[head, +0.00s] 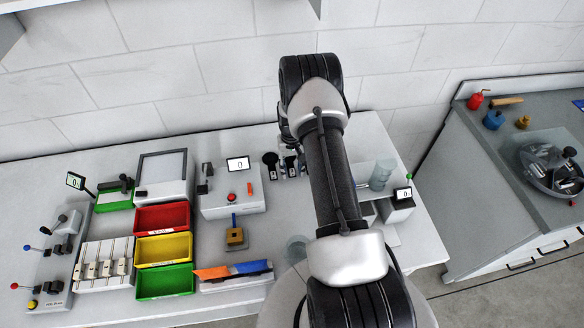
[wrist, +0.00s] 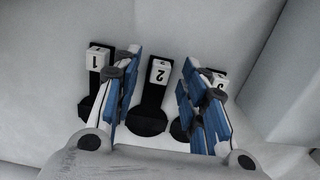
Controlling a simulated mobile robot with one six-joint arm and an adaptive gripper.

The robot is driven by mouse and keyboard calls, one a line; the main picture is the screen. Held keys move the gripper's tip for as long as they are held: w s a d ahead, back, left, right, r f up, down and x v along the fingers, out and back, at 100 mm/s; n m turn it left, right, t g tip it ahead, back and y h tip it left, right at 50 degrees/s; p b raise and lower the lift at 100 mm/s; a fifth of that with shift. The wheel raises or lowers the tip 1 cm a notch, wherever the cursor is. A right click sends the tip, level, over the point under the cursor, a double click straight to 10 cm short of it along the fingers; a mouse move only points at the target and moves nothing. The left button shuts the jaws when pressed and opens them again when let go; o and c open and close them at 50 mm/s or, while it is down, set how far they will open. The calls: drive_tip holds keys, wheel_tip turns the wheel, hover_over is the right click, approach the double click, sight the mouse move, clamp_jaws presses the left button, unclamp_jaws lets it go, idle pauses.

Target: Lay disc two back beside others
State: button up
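Disc two (wrist: 151,106), a black piece with a white tag marked 2, lies flat on the pale surface in the wrist view. Disc one (wrist: 97,85), tagged 1, lies to its left. Disc three (wrist: 179,129), tagged 3, lies to its right, partly hidden by a finger. My gripper (wrist: 157,77) is open, its blue-padded fingers on either side of disc two with gaps visible at both sides. In the head view, the black discs (head: 270,162) show in a row at the back of the bench, partly covered by my arm.
A white box with a red button and small display (head: 232,203) stands left of the discs. Red (head: 162,217), yellow and green bins stand farther left. A clear cylinder (head: 381,174) and a small display box (head: 399,207) stand right of my arm. A wall rises behind.

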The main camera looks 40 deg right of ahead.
wheel_tip(320, 180, up, 12)
drive_tip(key=shift+w+d, duration=0.2)
drive_tip(key=shift+w, duration=0.15)
idle(0.5)
